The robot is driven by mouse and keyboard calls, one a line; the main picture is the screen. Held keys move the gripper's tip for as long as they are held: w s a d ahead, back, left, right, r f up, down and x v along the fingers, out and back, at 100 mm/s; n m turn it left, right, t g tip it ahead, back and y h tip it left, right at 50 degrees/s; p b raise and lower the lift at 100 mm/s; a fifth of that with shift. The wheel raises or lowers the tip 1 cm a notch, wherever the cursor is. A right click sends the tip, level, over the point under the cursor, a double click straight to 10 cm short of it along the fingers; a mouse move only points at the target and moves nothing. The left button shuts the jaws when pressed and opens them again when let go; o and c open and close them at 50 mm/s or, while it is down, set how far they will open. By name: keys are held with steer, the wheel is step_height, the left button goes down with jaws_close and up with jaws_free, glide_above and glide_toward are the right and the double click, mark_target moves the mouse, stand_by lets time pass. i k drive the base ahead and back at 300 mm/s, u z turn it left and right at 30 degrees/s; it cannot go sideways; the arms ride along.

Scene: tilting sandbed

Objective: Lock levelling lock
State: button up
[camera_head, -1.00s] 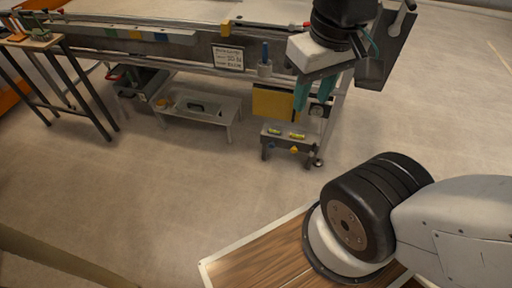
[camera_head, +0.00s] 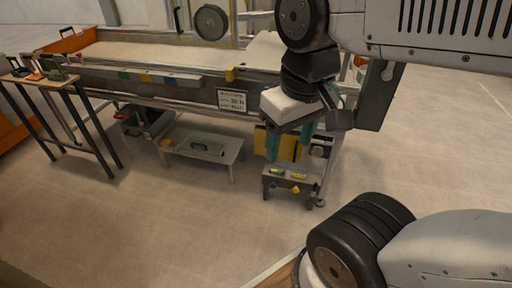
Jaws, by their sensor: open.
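The sandbed (camera_head: 190,97) is a long sand-filled trough on a metal frame, running across the upper left. A small grey bracket (camera_head: 290,184) with two yellow-green bubble levels (camera_head: 299,176) stands low at its right end. A yellow-orange knob (camera_head: 296,190) shows on the bracket's front; which part is the levelling lock I cannot tell. My gripper (camera_head: 290,149), with teal fingers pointing down, is open and appears empty. In the picture it lies above the bracket and in front of a yellow panel (camera_head: 288,145), partly hiding it.
A low grey stand (camera_head: 225,158) is under the bed, with a dark toolbox (camera_head: 145,122) to its left. A narrow side table (camera_head: 45,82) with small tools stands at the left. The floor in front is clear.

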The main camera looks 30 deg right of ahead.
mark_target(315, 189)
steer(key=u, duration=0.4)
steer(key=k, duration=0.9)
steer(key=u, duration=0.5)
steer(key=k, duration=0.45)
steer(key=z, duration=0.35)
steer(key=i, duration=0.5)
steer(key=z, duration=1.05)
steer(key=i, duration=1.4)
